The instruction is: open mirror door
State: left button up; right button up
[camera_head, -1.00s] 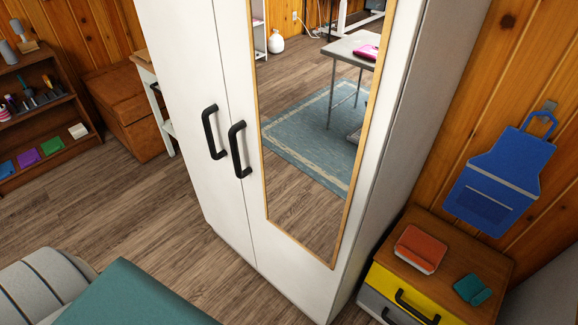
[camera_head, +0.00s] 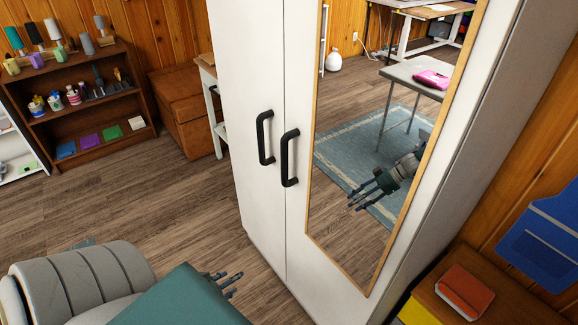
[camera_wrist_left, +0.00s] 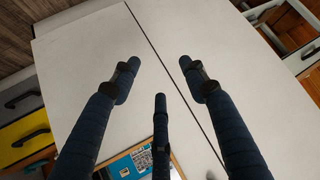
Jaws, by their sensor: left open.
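The mirror door (camera_head: 300,235) is the right door of a tall white wardrobe and carries a wood-framed mirror (camera_head: 340,215). It is closed, flush with the left door. It has a black bar handle (camera_head: 289,158) beside the seam; the left door has a matching handle (camera_head: 265,137). My left gripper (camera_head: 232,284) shows only its finger ends past my teal arm, low in front of the doors and below the handles. In the left wrist view its fingers (camera_wrist_left: 159,75) are spread and empty, facing the white doors and their seam. My right gripper is out of view.
A drawer unit (camera_head: 440,308) with a red item (camera_head: 464,292) stands right of the wardrobe. A brown shelf (camera_head: 85,95) and brown box (camera_head: 185,110) stand at the left. The wooden floor between is free. The mirror reflects a table, a rug and a gripper.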

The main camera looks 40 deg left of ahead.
pick_arm(q)
jog(key=w+a+r+t, duration=0.3)
jog(key=w+r, duration=0.3)
jog(key=r, duration=0.3)
jog(key=m+t+h+b, duration=0.2)
jog(key=t+h, duration=0.1)
jog(key=t, duration=0.3)
send_near(284, 161)
jog(key=w+p, duration=0.1)
jog(key=w, duration=1)
jog(key=shift+d, duration=0.1)
jog(key=shift+s, duration=0.1)
grip_shut()
